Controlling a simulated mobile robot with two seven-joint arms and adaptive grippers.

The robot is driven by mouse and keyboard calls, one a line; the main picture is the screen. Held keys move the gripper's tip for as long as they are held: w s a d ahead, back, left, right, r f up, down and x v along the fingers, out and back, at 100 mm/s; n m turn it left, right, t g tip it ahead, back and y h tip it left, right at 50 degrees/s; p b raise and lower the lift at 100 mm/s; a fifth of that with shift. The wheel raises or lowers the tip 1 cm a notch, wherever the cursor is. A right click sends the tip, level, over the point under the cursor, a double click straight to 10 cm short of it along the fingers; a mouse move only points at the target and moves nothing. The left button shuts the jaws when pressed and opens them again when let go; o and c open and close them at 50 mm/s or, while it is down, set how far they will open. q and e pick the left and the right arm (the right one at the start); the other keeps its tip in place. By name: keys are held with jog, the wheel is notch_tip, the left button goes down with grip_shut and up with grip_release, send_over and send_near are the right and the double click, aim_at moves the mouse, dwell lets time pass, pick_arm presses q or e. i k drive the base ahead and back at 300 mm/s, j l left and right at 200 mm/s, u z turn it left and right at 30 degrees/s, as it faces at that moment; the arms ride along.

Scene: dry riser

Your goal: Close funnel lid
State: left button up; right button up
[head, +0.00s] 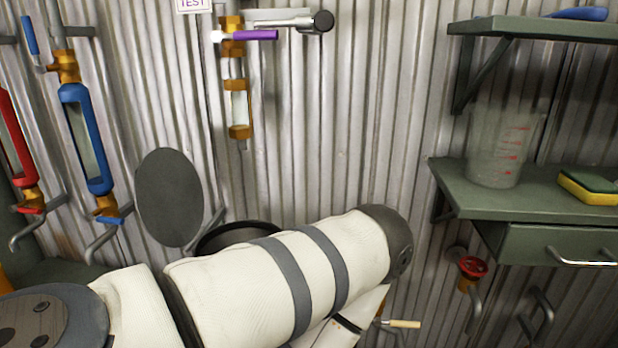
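The funnel lid (169,197) is a dark grey round disc. It stands raised, nearly upright, at the left of the funnel in the head view, so the lid is open. The funnel (238,236) shows only as a dark round rim with a dark opening. My white arm with grey bands crosses in front of it and hides its lower part. This arm comes in from the lower left and bends downward at its right end. Neither gripper shows in the head view.
A blue-framed sight glass (87,140) and a red one hang at the left. A purple-handled valve (255,35) is above the funnel. At the right, green shelves (550,198) hold a clear measuring jug (497,150) and a sponge. A red-knobbed tap (473,267) is below.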

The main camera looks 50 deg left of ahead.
aim_at(169, 195)
jog(key=k+j+u, duration=0.25)
jog(key=k+j, duration=0.2)
jog(key=k+j+u, duration=0.15)
jog(key=j, duration=0.25)
jog(key=k+j+u, duration=0.25)
jog(key=k+j, duration=0.15)
jog(key=j, duration=0.25)
jog(key=k+j+u, duration=0.15)
jog(key=j, duration=0.2)
jog(key=k+j+u, duration=0.15)
jog(key=j, duration=0.25)
